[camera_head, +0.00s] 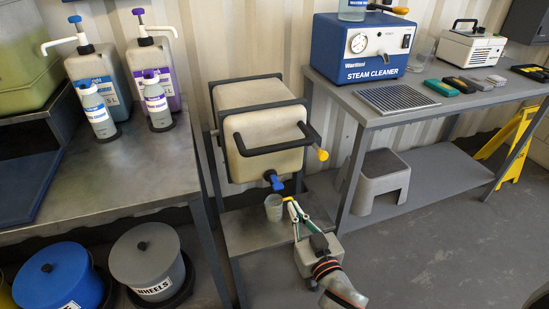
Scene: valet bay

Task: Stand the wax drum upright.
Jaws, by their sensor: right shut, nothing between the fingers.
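The wax drum seems to be the cream, box-shaped container (263,150) in a dark tubular cradle at the centre. Its broad front face and blue tap (273,181) point towards me, and it looks tipped forward. A dark bar (287,148) with a yellow end grip (322,155) sticks out at its front. A grey cup (273,207) stands below the tap on the stand's lower shelf (245,233). My right gripper (291,204) is shut and empty, just right of the cup and below the drum; whether it touches the cup is unclear. My left gripper is out of view.
Left, a metal bench (150,180) holds pump bottles; blue (60,275) and grey (150,262) lidded buckets stand below. Right, another bench (365,112) carries a steam cleaner (362,50). A step stool (380,182) sits on its lower shelf. Floor at right front is clear.

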